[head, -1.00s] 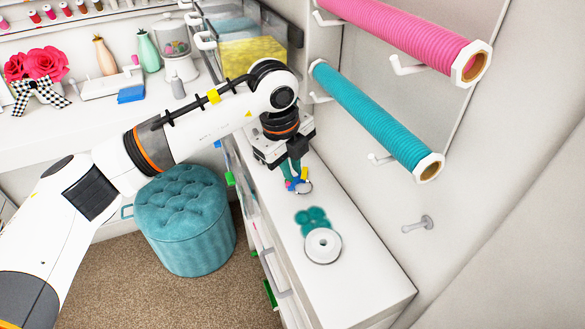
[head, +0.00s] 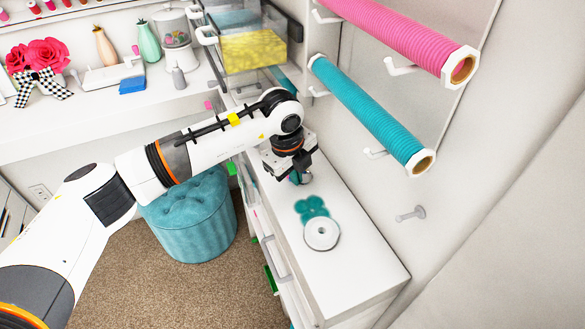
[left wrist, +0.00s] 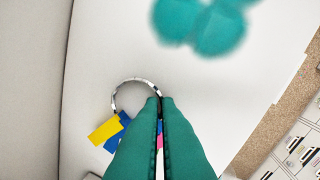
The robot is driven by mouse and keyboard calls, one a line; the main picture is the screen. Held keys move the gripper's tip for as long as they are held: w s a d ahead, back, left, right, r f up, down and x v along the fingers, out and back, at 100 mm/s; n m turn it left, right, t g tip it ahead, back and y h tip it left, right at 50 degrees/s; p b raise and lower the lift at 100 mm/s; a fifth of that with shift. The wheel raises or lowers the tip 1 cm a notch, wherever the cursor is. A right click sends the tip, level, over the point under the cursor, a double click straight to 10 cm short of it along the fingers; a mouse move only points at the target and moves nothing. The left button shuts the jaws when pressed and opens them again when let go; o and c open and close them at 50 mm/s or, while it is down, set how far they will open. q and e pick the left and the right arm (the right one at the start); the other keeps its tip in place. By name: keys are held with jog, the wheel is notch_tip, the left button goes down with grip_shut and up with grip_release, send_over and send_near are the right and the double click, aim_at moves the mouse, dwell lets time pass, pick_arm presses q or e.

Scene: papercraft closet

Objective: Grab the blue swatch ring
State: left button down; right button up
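The swatch ring (left wrist: 126,86) is a thin silvery hoop with yellow, blue and pink tags, seen in the left wrist view at the fingertips. In the head view a part of the ring (head: 306,180) shows on the white cabinet top, beside my left gripper (head: 296,178). My left gripper's teal fingers (left wrist: 159,100) are almost together, with a thin gap. The ring's right side passes in between the tips, and pink shows in the gap. The fingers hide part of the tags. My right gripper is in neither view.
A teal lobed shape (head: 312,207) and a white round spool (head: 321,233) lie nearer on the cabinet top (head: 350,275). Teal (head: 370,115) and pink (head: 405,35) rolls stick out from the wall at right. A teal tufted stool (head: 190,225) stands left of the cabinet.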

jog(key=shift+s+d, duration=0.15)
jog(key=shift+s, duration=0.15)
